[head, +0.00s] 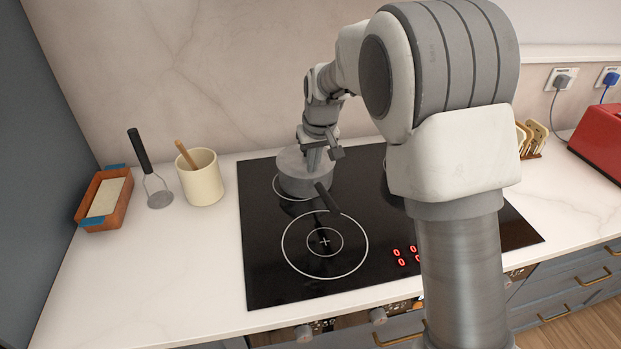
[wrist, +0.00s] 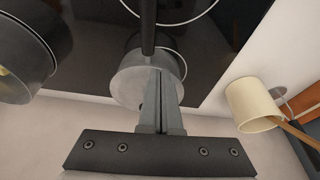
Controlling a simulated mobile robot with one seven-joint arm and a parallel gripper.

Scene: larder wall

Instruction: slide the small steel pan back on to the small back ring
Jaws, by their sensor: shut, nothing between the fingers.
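The small steel pan (head: 292,172) stands upright at the back left of the black hob. Its dark handle (head: 328,198) points to the front. The pan covers much of the small back ring (head: 277,192). The ring's white line shows past the pan's left and front sides, so the pan is off centre, towards the back right. In the wrist view the pan (wrist: 128,88) also leaves an arc of the ring clear on its right. My gripper (head: 316,164) is shut and empty, its fingers pointing down at the pan. In the wrist view the fingertips (wrist: 160,72) overlap the pan near the handle; contact is unclear.
A large double ring (head: 325,242) in front is bare. A dark pot (wrist: 30,60) stands beside the pan in the wrist view; my arm mostly hides that area in the head view. A cream crock (head: 203,180), masher (head: 158,190) and terracotta dish (head: 103,200) stand left of the hob.

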